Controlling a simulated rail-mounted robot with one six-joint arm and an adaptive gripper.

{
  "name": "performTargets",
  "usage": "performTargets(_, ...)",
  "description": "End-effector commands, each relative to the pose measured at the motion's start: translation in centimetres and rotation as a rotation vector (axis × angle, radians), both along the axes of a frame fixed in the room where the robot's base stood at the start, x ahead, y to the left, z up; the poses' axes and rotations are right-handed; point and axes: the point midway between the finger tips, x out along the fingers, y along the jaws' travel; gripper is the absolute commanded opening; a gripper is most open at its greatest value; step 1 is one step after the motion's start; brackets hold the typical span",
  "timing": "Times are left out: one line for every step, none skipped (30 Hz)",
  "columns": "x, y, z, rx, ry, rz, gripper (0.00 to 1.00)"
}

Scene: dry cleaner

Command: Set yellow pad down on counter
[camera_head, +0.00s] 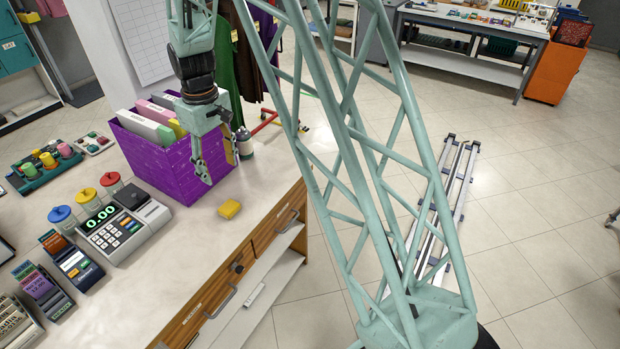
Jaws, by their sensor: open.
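The yellow pad (229,209) lies flat on the counter (190,262), near its front edge and in front of the purple box (165,173). My gripper (219,172) is above the counter beside the box's right side, pointing down. Its fingers are apart and nothing shows between them. The gripper is above and slightly left of the pad in the picture, and a gap shows between the fingertips and the pad.
The purple box holds several upright folders. A cash register (124,224) and card terminals (72,263) stand at the left. A small bottle (244,144) stands behind my gripper.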

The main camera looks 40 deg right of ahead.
Motion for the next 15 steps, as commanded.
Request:
performTargets(-0.4, 0.0, 1.2, 0.0, -0.008, -0.005, 0.51)
performTargets(-0.7, 0.0, 1.8, 0.0, -0.011, -0.008, 0.51)
performTargets(-1.1, 0.0, 2.6, 0.0, -0.014, -0.013, 0.51)
performTargets(-1.5, 0.0, 3.2, 0.0, -0.016, -0.016, 0.51)
performTargets(-1.8, 0.0, 3.8, 0.001, -0.019, -0.02, 0.51)
performTargets(-2.2, 0.0, 4.5, 0.001, -0.023, -0.025, 0.51)
performTargets(-2.4, 0.0, 5.2, 0.001, -0.028, -0.029, 0.51)
performTargets(-2.8, 0.0, 5.7, 0.001, -0.03, -0.032, 0.51)
performTargets(-3.2, 0.0, 6.4, 0.002, -0.034, -0.037, 0.51)
performTargets(-3.6, 0.0, 7.0, 0.002, -0.036, -0.04, 0.51)
performTargets(-3.9, 0.0, 7.5, 0.003, -0.039, -0.043, 0.51)
performTargets(-4.4, 0.0, 8.3, 0.002, -0.044, -0.048, 0.51)
performTargets(-4.7, 0.0, 8.8, 0.002, -0.046, -0.051, 0.51)
performTargets(-5.1, 0.0, 9.3, 0.003, -0.049, -0.055, 0.51)
performTargets(-5.6, -0.1, 10.0, 0.003, -0.053, -0.06, 0.51)
